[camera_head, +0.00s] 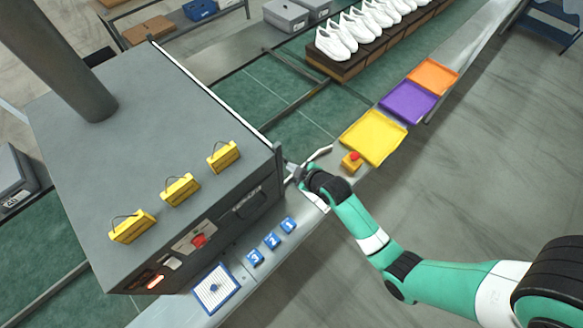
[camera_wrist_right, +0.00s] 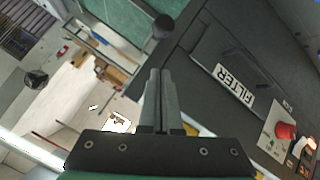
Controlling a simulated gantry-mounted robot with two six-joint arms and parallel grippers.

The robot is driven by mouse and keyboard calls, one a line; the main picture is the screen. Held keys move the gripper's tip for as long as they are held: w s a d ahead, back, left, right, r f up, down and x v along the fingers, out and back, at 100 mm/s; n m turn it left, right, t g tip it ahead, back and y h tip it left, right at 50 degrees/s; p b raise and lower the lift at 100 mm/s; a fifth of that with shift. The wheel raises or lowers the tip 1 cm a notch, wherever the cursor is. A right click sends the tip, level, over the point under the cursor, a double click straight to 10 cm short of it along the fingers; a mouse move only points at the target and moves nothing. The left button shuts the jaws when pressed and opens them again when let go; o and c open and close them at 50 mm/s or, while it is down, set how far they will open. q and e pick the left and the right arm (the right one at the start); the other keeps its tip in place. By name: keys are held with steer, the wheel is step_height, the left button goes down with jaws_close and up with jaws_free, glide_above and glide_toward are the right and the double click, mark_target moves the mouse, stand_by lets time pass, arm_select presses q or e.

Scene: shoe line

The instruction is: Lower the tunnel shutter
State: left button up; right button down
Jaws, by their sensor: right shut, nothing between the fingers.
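The tunnel (camera_head: 150,130) is a large dark grey box over the conveyor, with a pipe rising from its top. A thin pale edge (camera_head: 210,92) runs along its right end, perhaps the shutter's top; the shutter's face and height cannot be made out. My right gripper (camera_head: 291,171) is at the tunnel's near right corner. In the right wrist view its fingers (camera_wrist_right: 160,74) are closed together and empty. A dark round knob (camera_wrist_right: 163,25) on a bar sits just beyond the fingertips, apart from them in the picture. My left gripper is out of view.
The tunnel's front has a FILTER panel (camera_wrist_right: 233,83) and a red button (camera_wrist_right: 285,130). Yellow (camera_head: 373,136), purple (camera_head: 409,101) and orange (camera_head: 433,76) trays line the ledge beside a red-topped yellow box (camera_head: 351,162). White shoes (camera_head: 365,27) stand farther back on the conveyor.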

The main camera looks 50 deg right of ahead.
steer(key=f, duration=0.1)
steer(key=w+d+f, duration=0.1)
steer(key=f, duration=0.1)
steer(key=w+d+f, duration=0.1)
steer(key=f, duration=0.1)
steer(key=shift+w+d+b, duration=0.1)
steer(key=shift+d+b, duration=0.1)
steer(key=shift+b, duration=0.15)
step_height(320, 180, down, 21)
steer(key=b, duration=1.9)
steer(key=shift+s, duration=0.25)
steer(key=shift+f, duration=0.2)
steer(key=shift+a, duration=0.1)
steer(key=s+a+r+p, duration=0.4)
steer(key=s+r+p, duration=0.3)
steer(key=r, duration=0.3)
steer(key=shift+r, duration=0.4)
